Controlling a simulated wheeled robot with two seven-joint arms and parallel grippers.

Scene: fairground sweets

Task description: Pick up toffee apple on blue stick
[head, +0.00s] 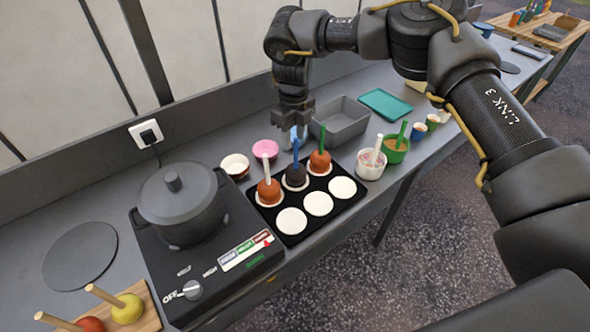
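The toffee apple on the blue stick (295,177) is dark brown and sits upright on a white disc in the back row of a black tray (328,221). Its blue stick (295,148) points up. My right gripper (293,127) hangs fingers down just above and behind the stick's top, apart from the apple. Its small fingers look spread with nothing held between them. A light blue cup behind partly blends with the fingertips. My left gripper is not in view.
Orange-brown toffee apples on a white stick (269,191) and a green stick (320,162) flank it closely. The tray's front discs are empty. Cups, a grey bin (342,120) and a green bowl (395,150) stand around. A pot (180,205) sits on a hob at left.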

